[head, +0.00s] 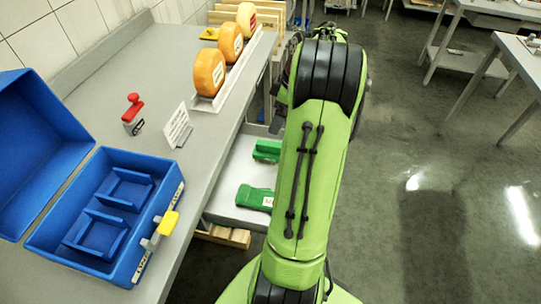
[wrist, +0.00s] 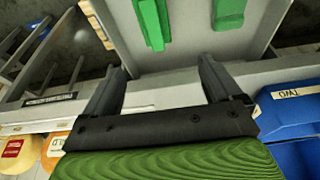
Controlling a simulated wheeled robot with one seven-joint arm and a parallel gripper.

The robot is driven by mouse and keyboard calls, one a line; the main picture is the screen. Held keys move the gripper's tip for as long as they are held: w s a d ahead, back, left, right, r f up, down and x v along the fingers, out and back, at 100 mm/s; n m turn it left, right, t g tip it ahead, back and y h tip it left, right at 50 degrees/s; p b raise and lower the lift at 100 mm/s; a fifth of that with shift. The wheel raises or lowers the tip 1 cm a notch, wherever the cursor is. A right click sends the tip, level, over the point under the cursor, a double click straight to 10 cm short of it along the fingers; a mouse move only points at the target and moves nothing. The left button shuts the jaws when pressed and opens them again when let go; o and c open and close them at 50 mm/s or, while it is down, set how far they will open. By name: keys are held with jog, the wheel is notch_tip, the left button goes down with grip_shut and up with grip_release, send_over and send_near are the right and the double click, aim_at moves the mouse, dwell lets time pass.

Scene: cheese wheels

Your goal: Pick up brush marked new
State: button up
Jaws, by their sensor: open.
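Two green brushes lie in the pale open drawer below the counter. In the head view, the nearer brush (head: 256,197) has a small white label at its right end, too small to read; the farther brush (head: 267,150) shows no readable mark. In the wrist view, one brush (wrist: 152,24) is at top centre and the other (wrist: 229,14) to its right, both cut off by the top edge. My gripper (wrist: 162,68) is open and empty, with its black fingers apart from both brushes. In the head view my arm hides the gripper.
An open blue box (head: 150,162) with a yellow latch, a red-handled stamp (head: 133,108) and a white sign (head: 177,126) stand on the counter (head: 205,150). Orange cheese wheels (head: 209,72) stand in a rack beyond. Open floor (head: 400,130) lies to the right.

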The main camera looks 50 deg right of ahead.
aim_at(270, 150)
jog(key=b+x, duration=0.1)
jog(key=x, duration=0.2)
jog(key=s+d+b+x, duration=0.1)
jog(key=x, duration=0.3)
jog(key=b+x, duration=0.1)
jog(key=x, duration=0.3)
jog(key=shift+s+d+f+b, duration=0.2)
jog(key=shift+d+f+b, duration=0.1)
jog(key=shift+b, duration=0.1)
jog(key=b+x, duration=0.2)
jog(key=x, duration=0.3)
jog(key=shift+w+a+f, duration=0.1)
jog(key=shift+w+f, duration=0.05)
jog(key=shift+f, duration=0.1)
jog(key=shift+r, duration=0.1)
jog(key=shift+f, duration=0.25)
jog(key=c, duration=1.2)
